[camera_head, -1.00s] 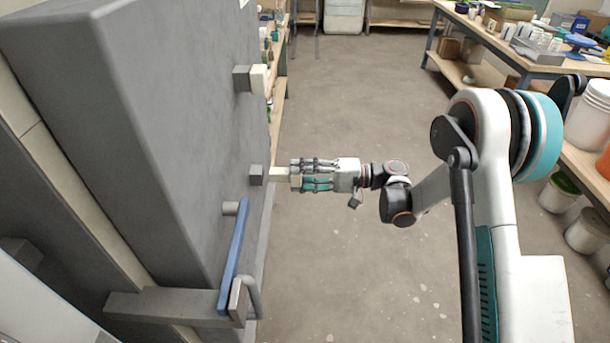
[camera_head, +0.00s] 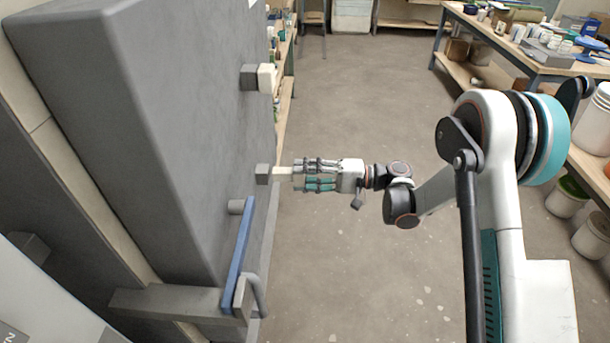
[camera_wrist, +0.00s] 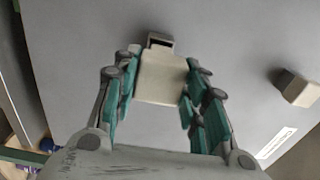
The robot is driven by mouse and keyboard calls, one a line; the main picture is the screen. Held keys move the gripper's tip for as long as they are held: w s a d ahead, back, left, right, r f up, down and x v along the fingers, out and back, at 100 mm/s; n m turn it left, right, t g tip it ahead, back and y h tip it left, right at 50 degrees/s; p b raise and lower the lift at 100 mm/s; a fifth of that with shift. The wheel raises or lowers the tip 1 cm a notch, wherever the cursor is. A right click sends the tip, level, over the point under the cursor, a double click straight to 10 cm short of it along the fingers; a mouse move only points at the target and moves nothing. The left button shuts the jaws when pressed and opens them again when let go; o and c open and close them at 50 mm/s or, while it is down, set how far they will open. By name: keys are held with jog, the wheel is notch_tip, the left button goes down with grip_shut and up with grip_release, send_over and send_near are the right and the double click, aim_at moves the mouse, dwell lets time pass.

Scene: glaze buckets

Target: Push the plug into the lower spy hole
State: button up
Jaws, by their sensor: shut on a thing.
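My gripper (camera_head: 298,174) is shut on a cream plug (camera_head: 282,174), which points left at the grey kiln wall. The plug also fills the middle of the wrist view (camera_wrist: 162,80), between the teal-padded fingers. The lower spy hole is a square grey collar (camera_head: 263,174) on the kiln wall. The plug's tip meets or nearly meets this collar. In the wrist view the collar's dark opening (camera_wrist: 160,41) still shows beyond the plug's end. How deep the tip sits, if at all, I cannot tell.
The upper collar (camera_head: 248,77) has another cream plug (camera_head: 266,77) in it, also at the right of the wrist view (camera_wrist: 298,88). A blue handle bar (camera_head: 238,255) stands out below the lower collar. Open floor (camera_head: 340,250) lies right of the kiln.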

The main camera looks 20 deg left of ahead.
aim_at(282, 175)
jog(key=shift+a, duration=0.25)
jog(key=shift+s+a, duration=0.2)
jog(key=shift+a, duration=0.45)
jog(key=shift+a, duration=0.2)
jog(key=shift+x, duration=0.8)
jog(key=shift+s+a, duration=0.1)
jog(key=shift+a, duration=0.1)
jog(key=shift+s+a, duration=0.1)
jog(key=shift+a, duration=0.3)
jog(key=shift+s+a, duration=0.1)
jog(key=shift+a, duration=0.35)
dwell(0.5)
jog(key=o, duration=1.2)
